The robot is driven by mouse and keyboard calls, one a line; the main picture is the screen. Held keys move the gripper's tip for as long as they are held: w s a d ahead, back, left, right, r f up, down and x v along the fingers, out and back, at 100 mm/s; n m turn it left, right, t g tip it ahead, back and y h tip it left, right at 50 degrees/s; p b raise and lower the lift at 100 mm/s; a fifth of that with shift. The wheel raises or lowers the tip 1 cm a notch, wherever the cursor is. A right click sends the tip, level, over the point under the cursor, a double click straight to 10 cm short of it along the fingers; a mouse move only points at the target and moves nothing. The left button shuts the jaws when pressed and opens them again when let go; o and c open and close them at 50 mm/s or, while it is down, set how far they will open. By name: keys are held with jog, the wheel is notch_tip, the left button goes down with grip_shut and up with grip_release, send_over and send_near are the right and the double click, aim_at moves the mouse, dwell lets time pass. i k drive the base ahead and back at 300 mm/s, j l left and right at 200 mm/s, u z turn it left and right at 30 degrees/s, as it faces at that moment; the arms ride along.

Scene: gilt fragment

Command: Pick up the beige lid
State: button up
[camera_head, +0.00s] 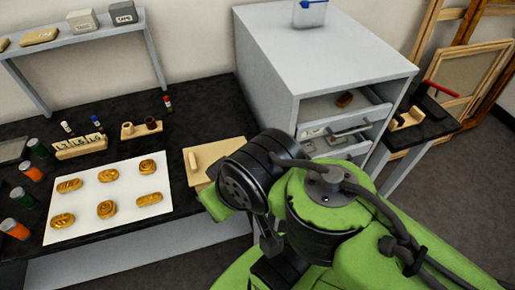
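A flat beige panel (206,152) with a small raised bar lies on the black worktop, right of the white sheet. It looks like the beige lid, but I cannot tell whether it sits on a box. My green and black arm covers its right and near part. My arm reaches in from the lower right. My gripper's fingers do not show, so I cannot see whether they are near or touching the panel.
Several gilt pieces lie on a white sheet (125,217). Jars line the left; a label block (80,147) and small wooden holder (141,129) stand behind. A grey cabinet (270,62) has its top drawer open, a brown piece (345,99) inside. A shelf (75,38) stands at back left.

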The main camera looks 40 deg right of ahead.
aim_at(197, 159)
jog(key=z, duration=0.65)
jog(key=k+j+u, duration=0.1)
jog(key=j+u, duration=0.3)
jog(key=j, duration=0.4)
jog(key=j+u, duration=0.4)
jog(key=j, duration=0.4)
